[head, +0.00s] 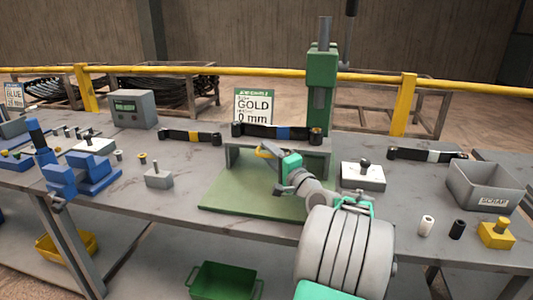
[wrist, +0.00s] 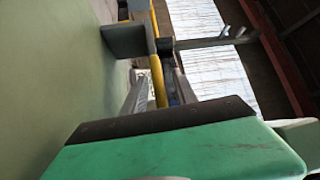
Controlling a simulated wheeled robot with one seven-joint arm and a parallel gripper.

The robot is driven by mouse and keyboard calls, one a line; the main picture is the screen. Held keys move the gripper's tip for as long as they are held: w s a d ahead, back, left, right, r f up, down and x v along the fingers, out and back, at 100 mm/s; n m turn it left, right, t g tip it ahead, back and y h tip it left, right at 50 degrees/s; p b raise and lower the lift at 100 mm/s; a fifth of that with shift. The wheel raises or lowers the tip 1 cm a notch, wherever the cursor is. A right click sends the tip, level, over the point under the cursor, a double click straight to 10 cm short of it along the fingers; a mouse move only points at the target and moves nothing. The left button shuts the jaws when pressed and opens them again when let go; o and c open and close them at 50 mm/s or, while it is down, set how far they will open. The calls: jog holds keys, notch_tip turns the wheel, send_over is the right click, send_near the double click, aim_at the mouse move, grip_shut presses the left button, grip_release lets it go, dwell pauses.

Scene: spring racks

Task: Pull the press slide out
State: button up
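The green press (head: 321,85) stands at the back of the bench, with a grey raised bed (head: 236,158) in front of it. A yellow bar (head: 266,152), which looks like the slide's handle, shows under the bed's front. My gripper (head: 276,158) is at this bar, in front of the bed. In the wrist view, my gripper (wrist: 161,90) has its fingers apart, with a yellow bar (wrist: 157,82) between them. Gaps show beside it; contact is unclear. The slide itself is mostly hidden.
A green mat (head: 225,195) lies under the bed. A white block with a black knob (head: 363,178) stands to the right, near my arm. A grey scrap bin (head: 485,188) is farther right. A small grey block (head: 158,180) and a blue fixture (head: 75,178) are left.

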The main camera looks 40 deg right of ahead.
jog(key=shift+w+d+r, duration=0.1)
jog(key=shift+w, duration=0.5)
jog(key=shift+c, duration=0.5)
jog(key=c, duration=0.6)
jog(key=shift+r, duration=0.15)
grip_shut()
